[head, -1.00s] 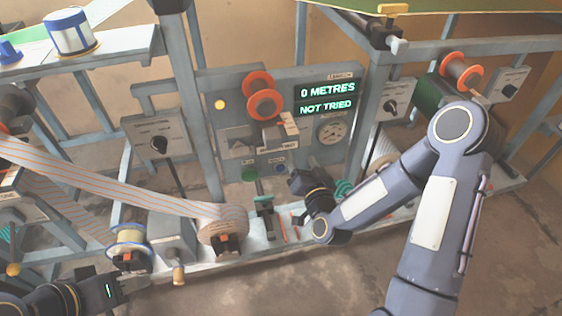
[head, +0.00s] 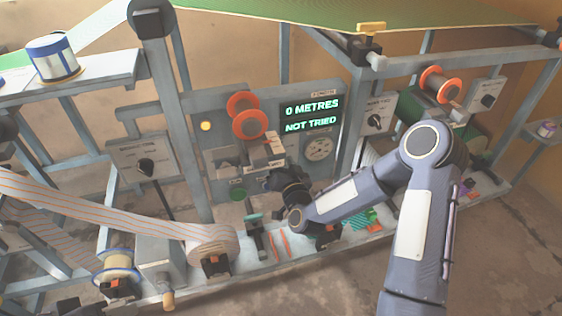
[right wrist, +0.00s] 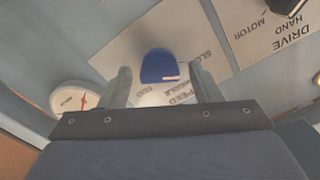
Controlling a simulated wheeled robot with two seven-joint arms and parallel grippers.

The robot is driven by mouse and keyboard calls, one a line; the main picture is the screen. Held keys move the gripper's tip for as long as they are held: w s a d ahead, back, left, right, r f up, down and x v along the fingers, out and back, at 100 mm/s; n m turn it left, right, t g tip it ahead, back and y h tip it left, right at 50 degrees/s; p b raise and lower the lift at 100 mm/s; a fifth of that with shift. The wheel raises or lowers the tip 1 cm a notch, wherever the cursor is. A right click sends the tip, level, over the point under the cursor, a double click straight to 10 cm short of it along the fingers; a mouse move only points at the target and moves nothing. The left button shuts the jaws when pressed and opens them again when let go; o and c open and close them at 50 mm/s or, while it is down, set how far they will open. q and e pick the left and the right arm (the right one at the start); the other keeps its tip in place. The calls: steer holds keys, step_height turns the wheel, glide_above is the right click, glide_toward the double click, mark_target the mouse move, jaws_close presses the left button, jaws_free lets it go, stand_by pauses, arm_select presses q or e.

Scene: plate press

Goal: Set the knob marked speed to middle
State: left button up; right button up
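The speed knob (right wrist: 159,66) is blue with a pale mark at its lower right edge, in the right wrist view. It sits on a pale plate (right wrist: 135,50) lettered with slow, middle, fast and speed; I cannot tell which word the mark points to. My right gripper (right wrist: 160,86) is open, one finger on each side of the knob, with a gap on both sides. In the head view my right gripper (head: 272,183) is at the lower front of the grey panel and hides the knob. A dark piece at the bottom left edge may be my left gripper.
A display (head: 312,115) reads 0 METRES, NOT TRIED. A drive knob plate (right wrist: 280,35) shows in the wrist view. Bare floor lies in front.

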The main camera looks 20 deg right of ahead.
steer(key=c, duration=0.9)
steer(key=shift+d+f+m+b, duration=0.1)
steer(key=shift+f+m+b, duration=0.1)
steer(key=shift+m+b, duration=0.85)
steer(key=m+b, duration=0.4)
steer(key=shift+b, duration=0.4)
steer(key=m+b, duration=0.3)
steer(key=m, duration=0.1)
steer(key=shift+m+b, duration=0.75)
steer(key=shift+m, duration=0.1)
steer(key=shift+r, duration=0.1)
steer(key=o, duration=1)
